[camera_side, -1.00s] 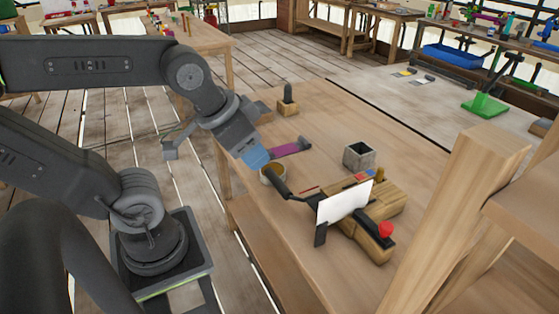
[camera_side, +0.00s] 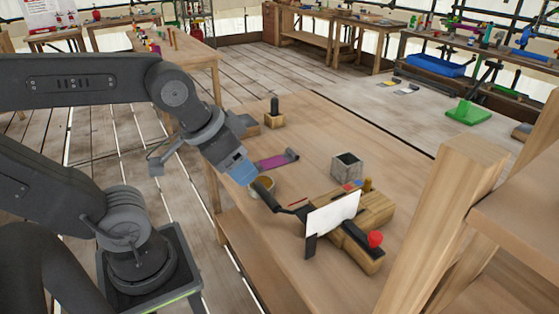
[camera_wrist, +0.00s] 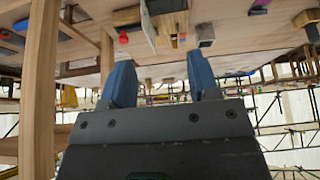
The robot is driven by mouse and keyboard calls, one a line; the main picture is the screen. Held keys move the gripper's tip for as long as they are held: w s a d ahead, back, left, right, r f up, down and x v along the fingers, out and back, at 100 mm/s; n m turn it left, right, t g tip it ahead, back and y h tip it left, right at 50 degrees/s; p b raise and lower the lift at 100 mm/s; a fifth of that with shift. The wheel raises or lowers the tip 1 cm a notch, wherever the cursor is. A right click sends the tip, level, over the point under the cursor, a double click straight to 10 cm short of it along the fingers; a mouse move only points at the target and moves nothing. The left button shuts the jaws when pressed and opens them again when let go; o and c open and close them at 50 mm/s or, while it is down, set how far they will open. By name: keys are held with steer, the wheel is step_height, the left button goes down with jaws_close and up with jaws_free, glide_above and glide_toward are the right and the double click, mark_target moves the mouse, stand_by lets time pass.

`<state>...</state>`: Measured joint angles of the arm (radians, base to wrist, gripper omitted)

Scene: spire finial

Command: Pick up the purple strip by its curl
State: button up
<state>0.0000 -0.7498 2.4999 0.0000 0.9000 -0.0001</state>
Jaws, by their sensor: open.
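The purple strip (camera_side: 270,162) lies on the workbench in the side view, with a grey curl (camera_side: 291,155) at its right end. A small purple patch (camera_wrist: 258,11), likely the strip, shows at the top of the wrist view. My gripper (camera_side: 244,178) has blue fingers and is just left of and in front of the strip in the side view, apart from the curl. In the wrist view the two blue fingers of my gripper (camera_wrist: 161,78) stand wide apart with nothing between them. The exact height of the fingertips above the bench is hard to tell.
A grey square pot (camera_side: 346,167) and a wooden block holding a white card (camera_side: 333,212) and red ball (camera_side: 375,239) stand right. A black peg (camera_side: 274,106) stands behind.

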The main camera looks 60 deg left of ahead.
steer(key=w+a+r+n+g+y, duration=0.1)
steer(key=w+a+r+n, duration=0.25)
steer(key=w, duration=0.65)
steer(key=n+g+y, duration=0.3)
steer(key=n+g, duration=0.1)
steer(key=n, duration=1)
glide_above(292, 151)
steer(key=d, duration=0.2)
step_height(292, 151, down, 25)
steer(key=shift+d+r, duration=0.1)
steer(key=shift+d, duration=0.05)
steer(key=shift+y, duration=0.3)
steer(key=shift+d+x, duration=0.2)
steer(key=shift+x, duration=2.75)
steer(key=shift+s, duration=0.1)
steer(key=shift+c, duration=0.3)
jaws_close()
